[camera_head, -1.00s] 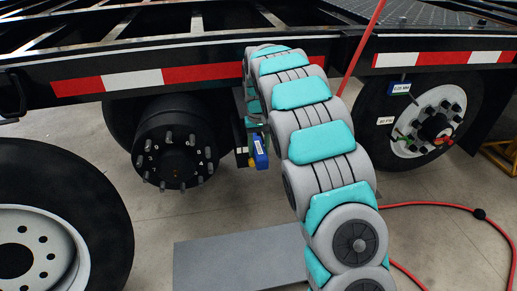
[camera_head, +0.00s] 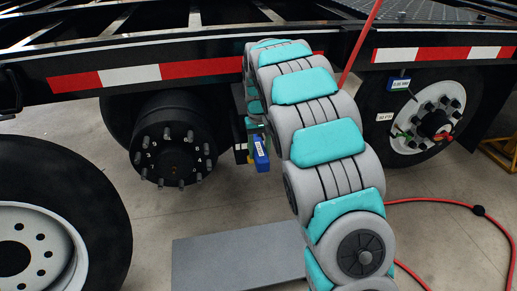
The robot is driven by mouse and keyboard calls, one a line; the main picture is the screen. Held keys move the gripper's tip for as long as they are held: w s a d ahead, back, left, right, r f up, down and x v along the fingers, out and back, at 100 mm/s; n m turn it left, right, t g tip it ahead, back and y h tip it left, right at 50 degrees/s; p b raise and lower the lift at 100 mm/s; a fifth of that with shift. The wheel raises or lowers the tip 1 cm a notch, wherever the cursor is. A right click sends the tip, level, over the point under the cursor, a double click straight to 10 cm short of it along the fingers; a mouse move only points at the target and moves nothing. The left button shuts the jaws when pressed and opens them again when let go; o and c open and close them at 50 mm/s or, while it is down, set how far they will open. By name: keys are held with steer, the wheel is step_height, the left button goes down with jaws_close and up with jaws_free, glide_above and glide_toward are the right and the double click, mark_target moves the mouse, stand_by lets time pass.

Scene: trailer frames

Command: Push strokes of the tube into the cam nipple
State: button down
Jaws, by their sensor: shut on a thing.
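My teal and grey arm reaches up and in under the trailer rail. My gripper is not visible, hidden behind the arm or the frame. I cannot make out the tube or the cam nipple. The bare black wheel hub (camera_head: 173,155) with several studs is left of the arm. A blue labelled piece (camera_head: 261,153) shows just left of the arm, between it and the hub. I cannot tell whether it hangs there or is held.
The trailer rail (camera_head: 130,77) with red and white tape crosses above. A tire (camera_head: 85,195) stands at front left, and a second wheel (camera_head: 428,120) at right. A grey flat plate (camera_head: 235,258) lies on the floor. A red hose (camera_head: 432,201) curves across at right.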

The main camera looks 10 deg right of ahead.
steer(key=s+b, duration=0.1)
steer(key=s, duration=0.6)
steer(key=shift+s+b, duration=0.25)
steer(key=shift+b, duration=0.15)
stand_by(0.5)
stand_by(0.4)
